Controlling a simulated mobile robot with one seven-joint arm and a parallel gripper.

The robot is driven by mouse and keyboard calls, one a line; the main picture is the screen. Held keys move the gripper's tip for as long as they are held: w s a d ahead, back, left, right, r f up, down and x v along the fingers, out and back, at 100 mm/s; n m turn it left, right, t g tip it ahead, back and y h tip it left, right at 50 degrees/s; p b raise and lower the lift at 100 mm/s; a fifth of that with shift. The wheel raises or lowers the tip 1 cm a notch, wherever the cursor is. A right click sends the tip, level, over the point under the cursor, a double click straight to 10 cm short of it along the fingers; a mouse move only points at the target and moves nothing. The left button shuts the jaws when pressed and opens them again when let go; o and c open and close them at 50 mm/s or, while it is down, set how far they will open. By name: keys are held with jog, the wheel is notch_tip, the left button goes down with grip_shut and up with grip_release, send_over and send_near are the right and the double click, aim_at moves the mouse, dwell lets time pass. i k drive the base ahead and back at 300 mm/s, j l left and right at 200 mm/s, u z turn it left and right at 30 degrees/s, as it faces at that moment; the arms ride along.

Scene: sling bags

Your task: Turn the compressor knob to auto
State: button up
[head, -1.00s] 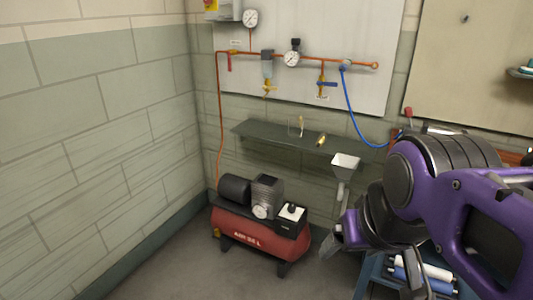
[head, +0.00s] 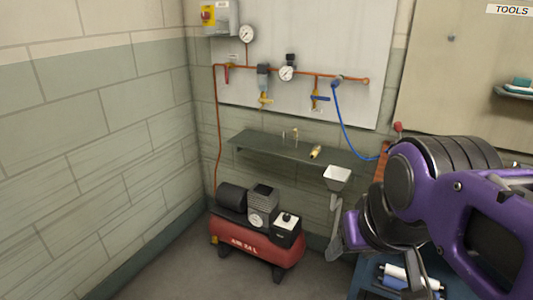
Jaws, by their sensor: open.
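The compressor (head: 255,243) stands on the floor in the corner, a red tank with a dark motor and a grey finned pump on top. A black and white box (head: 287,229) sits at its right end with a small dark knob (head: 286,217) on its top face. The knob's setting is too small to read. My gripper (head: 337,245) is at the lower right of the head view, in front of and to the right of the compressor, apart from it. Its jaws are partly seen, open, with nothing visible between them.
A dark shelf (head: 280,148) with small brass parts is on the wall above the compressor. A white panel (head: 340,45) carries copper pipe, gauges and a blue hose (head: 347,125). A blue cart (head: 368,280) stands at lower right. Floor left of the compressor is clear.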

aim_at(285, 218)
jog(key=i+j+z, duration=0.3)
jog(key=i+j, duration=0.15)
jog(key=i, duration=0.15)
jog(key=i+j+z, duration=0.3)
jog(key=i+j, duration=0.25)
